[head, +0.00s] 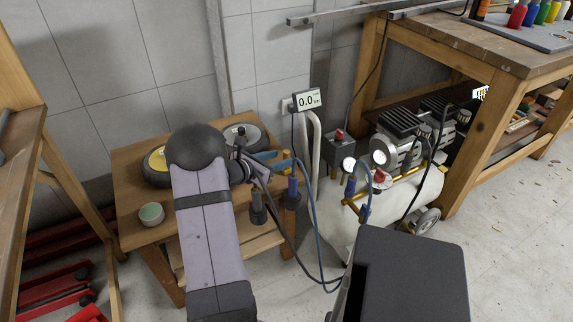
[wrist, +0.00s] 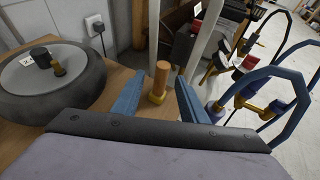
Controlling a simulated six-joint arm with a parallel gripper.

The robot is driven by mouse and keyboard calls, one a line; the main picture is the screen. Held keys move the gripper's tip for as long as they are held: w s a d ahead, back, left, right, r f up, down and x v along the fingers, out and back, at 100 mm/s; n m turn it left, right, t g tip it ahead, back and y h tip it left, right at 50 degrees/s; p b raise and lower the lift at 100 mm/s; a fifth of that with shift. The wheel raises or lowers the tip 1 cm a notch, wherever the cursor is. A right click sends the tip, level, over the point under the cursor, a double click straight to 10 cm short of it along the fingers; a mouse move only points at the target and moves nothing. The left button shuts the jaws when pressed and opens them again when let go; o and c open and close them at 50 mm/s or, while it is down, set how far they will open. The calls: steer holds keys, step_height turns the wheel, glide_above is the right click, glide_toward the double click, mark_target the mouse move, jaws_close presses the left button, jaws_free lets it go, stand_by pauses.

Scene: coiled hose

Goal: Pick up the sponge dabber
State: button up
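The sponge dabber, by its look, is an upright orange-brown handle on a yellowish foot (wrist: 158,84). In the wrist view it stands on the wooden table top, near the edge. In the head view a small orange-brown bit (head: 286,155) beside my fingers appears to be its handle; the rest is hidden. My gripper (wrist: 158,98) has two blue fingers spread wide, with nothing held between them. The dabber shows in the gap between the fingertips; I cannot tell how far beyond them it is. In the head view my gripper (head: 275,160) is over the table's right side.
A dark wheel (wrist: 52,85) lies on the table left of my gripper. A pale green tub (head: 151,213) sits at the table's front left. Hoses with blue and brass fittings (head: 293,188) hang at the table's right edge, near a white-tanked compressor (head: 400,200).

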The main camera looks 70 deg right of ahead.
mark_target(286, 156)
steer(key=shift+b+x, duration=0.35)
steer(key=shift+x, duration=1.95)
steer(key=shift+s+r, duration=0.1)
steer(key=shift+s, duration=0.05)
jaws_close()
steer(key=shift+r, duration=0.1)
